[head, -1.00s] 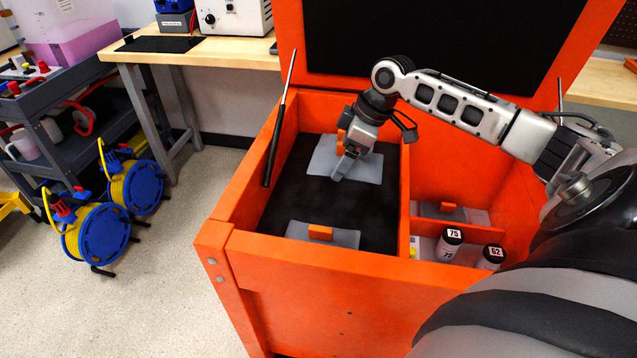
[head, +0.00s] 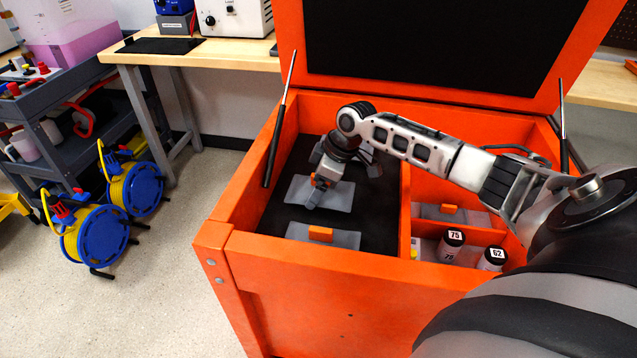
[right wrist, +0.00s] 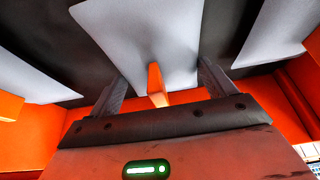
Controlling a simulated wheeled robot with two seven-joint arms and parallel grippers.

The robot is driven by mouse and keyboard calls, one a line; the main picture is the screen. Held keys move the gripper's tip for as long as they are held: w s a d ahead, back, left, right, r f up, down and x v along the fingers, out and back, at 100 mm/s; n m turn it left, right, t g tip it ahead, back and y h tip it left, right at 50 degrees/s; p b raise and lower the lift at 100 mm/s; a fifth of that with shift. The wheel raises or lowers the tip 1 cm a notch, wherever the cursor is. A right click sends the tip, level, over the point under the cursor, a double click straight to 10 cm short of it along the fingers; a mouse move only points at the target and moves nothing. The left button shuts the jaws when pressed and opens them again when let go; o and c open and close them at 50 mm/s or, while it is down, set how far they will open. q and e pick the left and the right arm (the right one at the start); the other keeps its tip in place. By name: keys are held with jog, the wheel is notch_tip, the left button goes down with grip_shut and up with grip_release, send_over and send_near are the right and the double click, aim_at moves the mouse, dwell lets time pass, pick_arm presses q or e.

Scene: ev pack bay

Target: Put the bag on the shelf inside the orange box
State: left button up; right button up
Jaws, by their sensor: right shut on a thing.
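A flat grey bag (head: 339,196) with an orange tab is in the left compartment of the orange box (head: 320,268), over the black shelf surface (head: 283,192). My right gripper (head: 316,196) is on it from above, shut on its orange tab. In the right wrist view the bag (right wrist: 150,35) spreads out beyond the fingers, and the tab (right wrist: 155,82) sits between them. Whether the bag touches the shelf I cannot tell. A second grey bag (head: 345,239) with an orange tab lies nearer the front wall. My left gripper is not in view.
The raised lid (head: 440,45) stands at the back, with a thin lid strut (head: 278,125) at left. Blue-yellow cable reels (head: 100,235) stand on the floor.

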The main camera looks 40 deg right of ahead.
jog(key=o, duration=1.1)
jog(key=shift+o, duration=0.2)
jog(key=p+v, duration=0.1)
jog(key=v, duration=1.1)
jog(key=shift+r, duration=0.1)
